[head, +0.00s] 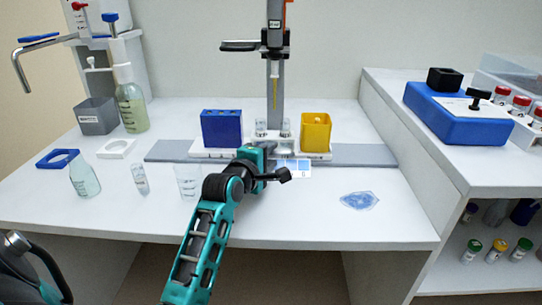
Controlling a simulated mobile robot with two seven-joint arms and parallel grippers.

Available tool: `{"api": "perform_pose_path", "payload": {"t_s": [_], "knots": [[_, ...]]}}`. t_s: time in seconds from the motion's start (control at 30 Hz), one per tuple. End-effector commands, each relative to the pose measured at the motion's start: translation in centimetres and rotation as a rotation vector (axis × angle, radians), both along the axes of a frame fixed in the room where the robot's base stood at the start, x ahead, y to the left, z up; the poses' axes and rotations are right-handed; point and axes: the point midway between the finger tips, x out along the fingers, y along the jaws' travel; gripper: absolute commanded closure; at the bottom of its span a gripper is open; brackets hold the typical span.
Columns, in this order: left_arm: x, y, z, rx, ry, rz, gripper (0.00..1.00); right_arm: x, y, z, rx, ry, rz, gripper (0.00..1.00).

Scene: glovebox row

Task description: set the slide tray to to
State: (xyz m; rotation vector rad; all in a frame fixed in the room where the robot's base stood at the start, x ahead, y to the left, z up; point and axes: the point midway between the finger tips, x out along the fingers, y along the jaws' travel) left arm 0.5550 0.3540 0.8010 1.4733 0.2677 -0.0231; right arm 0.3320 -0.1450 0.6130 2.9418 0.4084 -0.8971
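The slide tray (205,154) is a low white carriage on a long grey rail (365,155) on the bench. It carries a dark blue block (222,128) at its left end, a yellow open box (316,131) at its right end and small clear vessels (272,130) between them. A blue and white marked plate (298,166) shows at its front; its marking is too small to read surely. My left gripper (282,175) is in front of the tray's middle, at this plate. Whether it touches, and its finger opening, cannot be told. My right gripper is not in view.
A grey column with a pipette tip (275,92) stands over the tray. A flask (84,178), a vial (140,180) and a beaker (188,182) stand front left. A blue puddle-like patch (359,201) lies front right. A blue device (457,112) is on the right bench.

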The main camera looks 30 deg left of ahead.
Motion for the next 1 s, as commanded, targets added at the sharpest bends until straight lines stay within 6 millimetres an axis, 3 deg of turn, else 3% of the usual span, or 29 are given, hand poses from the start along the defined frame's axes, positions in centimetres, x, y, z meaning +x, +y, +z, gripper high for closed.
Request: {"api": "perform_pose_path", "payload": {"t_s": [0.13, 0.5, 1.0], "knots": [[-0.01, 0.00, 0.01, 0.000, 0.000, 0.000, 0.64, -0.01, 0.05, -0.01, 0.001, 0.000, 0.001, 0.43], [0.00, -0.01, 0.00, 0.000, 0.000, 0.000, 0.99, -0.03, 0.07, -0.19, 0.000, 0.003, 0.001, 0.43], [-0.01, 0.03, 0.02, 0.000, 0.000, 0.000, 1.00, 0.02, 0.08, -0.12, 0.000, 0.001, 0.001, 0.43]]}}
